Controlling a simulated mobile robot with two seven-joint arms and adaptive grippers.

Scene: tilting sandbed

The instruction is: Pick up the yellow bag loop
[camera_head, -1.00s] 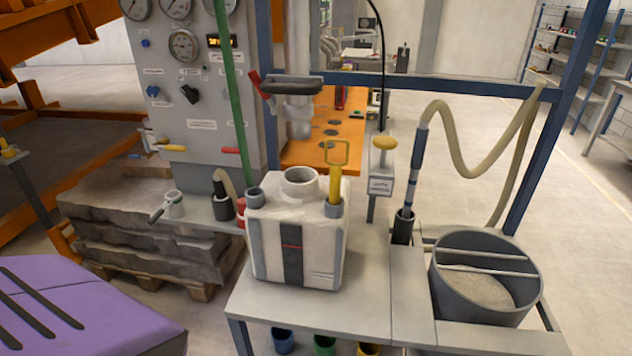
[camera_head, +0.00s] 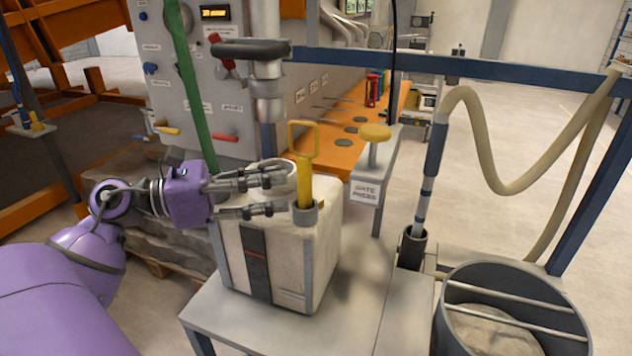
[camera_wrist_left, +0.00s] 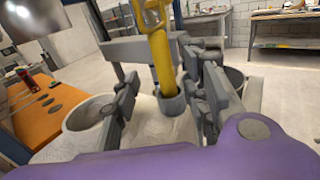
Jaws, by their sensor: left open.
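The yellow bag loop (camera_head: 304,165) is an upright strap with an open rectangular top, standing in a grey collar on the white box-shaped bag (camera_head: 325,235). My left gripper (camera_head: 284,193) reaches in from the left, level with the strap's lower part. It is open, with its fingertips just left of the strap. In the left wrist view the loop (camera_wrist_left: 161,55) stands between the two spread fingers, its lower end in the collar (camera_wrist_left: 171,104). Whether a finger touches it I cannot tell. The arm and fingers hide part of the bag's top. My right gripper is not in view.
A gate press with a yellow knob (camera_head: 375,132) stands right of the bag. A grey bar handle (camera_head: 250,49) and green post (camera_head: 192,90) rise behind the gripper. A hose wand (camera_head: 431,180) and grey drum (camera_head: 470,285) are at the right. The bench (camera_head: 240,315) is clear in front.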

